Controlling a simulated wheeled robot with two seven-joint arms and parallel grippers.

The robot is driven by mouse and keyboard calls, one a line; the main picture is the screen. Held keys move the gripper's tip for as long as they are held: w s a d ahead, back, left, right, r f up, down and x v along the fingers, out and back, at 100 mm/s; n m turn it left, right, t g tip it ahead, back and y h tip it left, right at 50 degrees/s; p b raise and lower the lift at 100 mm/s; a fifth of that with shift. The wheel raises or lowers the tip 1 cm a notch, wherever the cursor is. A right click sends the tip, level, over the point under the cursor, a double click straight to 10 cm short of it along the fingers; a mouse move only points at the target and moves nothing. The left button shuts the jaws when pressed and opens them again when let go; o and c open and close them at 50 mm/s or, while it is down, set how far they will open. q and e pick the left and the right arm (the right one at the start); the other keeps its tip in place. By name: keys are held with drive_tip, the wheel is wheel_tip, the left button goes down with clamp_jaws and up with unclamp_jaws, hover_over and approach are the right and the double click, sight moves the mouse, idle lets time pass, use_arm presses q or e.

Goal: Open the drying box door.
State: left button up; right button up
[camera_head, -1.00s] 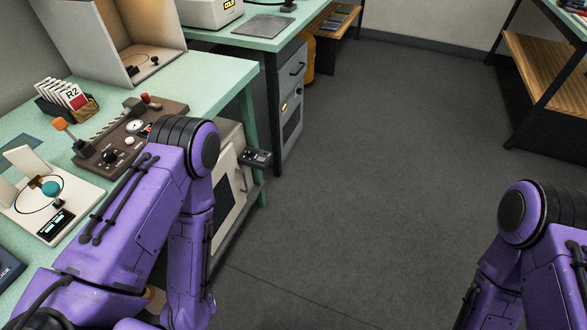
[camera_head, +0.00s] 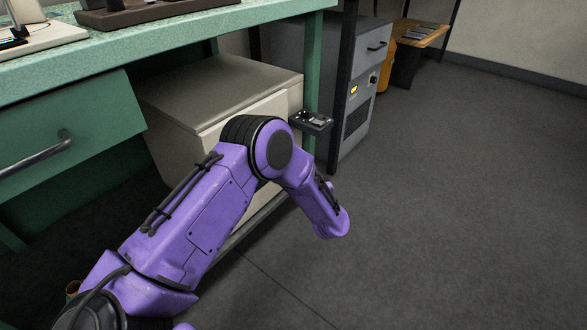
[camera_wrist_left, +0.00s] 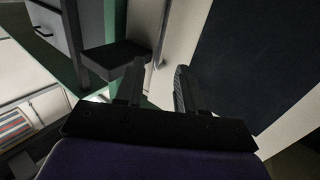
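The drying box (camera_head: 220,85) is a cream cabinet under the green bench in the head view. Its front door is mostly hidden behind my left arm; the door appears shut. In the left wrist view, the door's dark window (camera_wrist_left: 255,60) fills the right side, with a pale frame beside it. A thin upright metal handle (camera_wrist_left: 161,40) stands on the door. My left gripper (camera_wrist_left: 158,68) is open, its two fingers apart, and the handle's lower end shows between the fingertips in the picture. I cannot tell whether they touch it. My right gripper is out of view.
A small dark control box (camera_head: 311,121) sticks out near the bench's green leg. A green drawer with a metal handle (camera_head: 40,155) is at the left. A grey cabinet (camera_head: 362,85) stands behind. The floor (camera_head: 450,200) at the right is clear.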

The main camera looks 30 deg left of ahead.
use_arm(q)
drive_tip(key=b+x, duration=0.3)
drive_tip(key=x, duration=0.7)
drive_tip(key=shift+r, duration=0.1)
drive_tip(key=shift+c, duration=0.3)
clamp_jaws()
